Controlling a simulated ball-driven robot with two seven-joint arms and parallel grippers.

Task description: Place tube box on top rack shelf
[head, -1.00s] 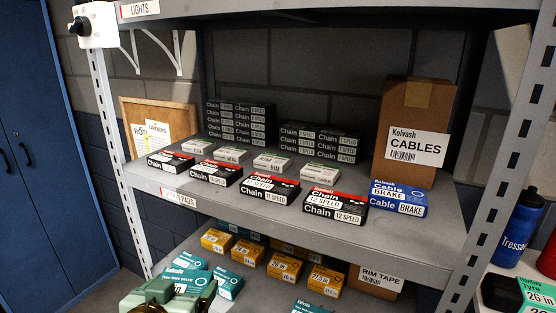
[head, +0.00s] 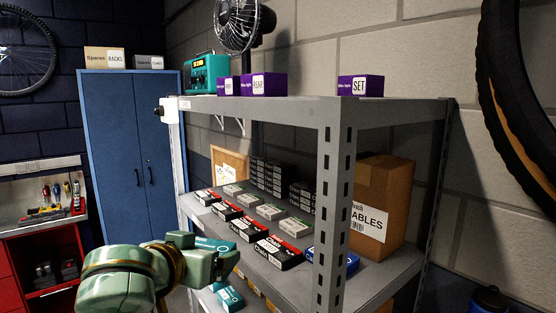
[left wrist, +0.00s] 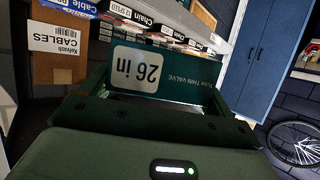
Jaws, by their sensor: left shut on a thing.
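The teal tube box (left wrist: 190,80) with a white "26 in" label is between the jaws of my left gripper (left wrist: 150,100) in the left wrist view. In the head view my left gripper (head: 228,262) is at the lower middle, in front of the rack, and the tube box (head: 212,244) shows partly behind it. The gripper is shut on the box and holds it near the height of the middle shelf. The top rack shelf (head: 290,105) is above it. My right gripper is out of view.
The top shelf bears purple light boxes (head: 360,85), a teal radio (head: 200,74) and a fan (head: 238,25); a gap lies between the purple boxes. A rack post (head: 333,210) stands at the front corner. Chain boxes (head: 279,251) and a cardboard box (head: 375,205) fill the middle shelf.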

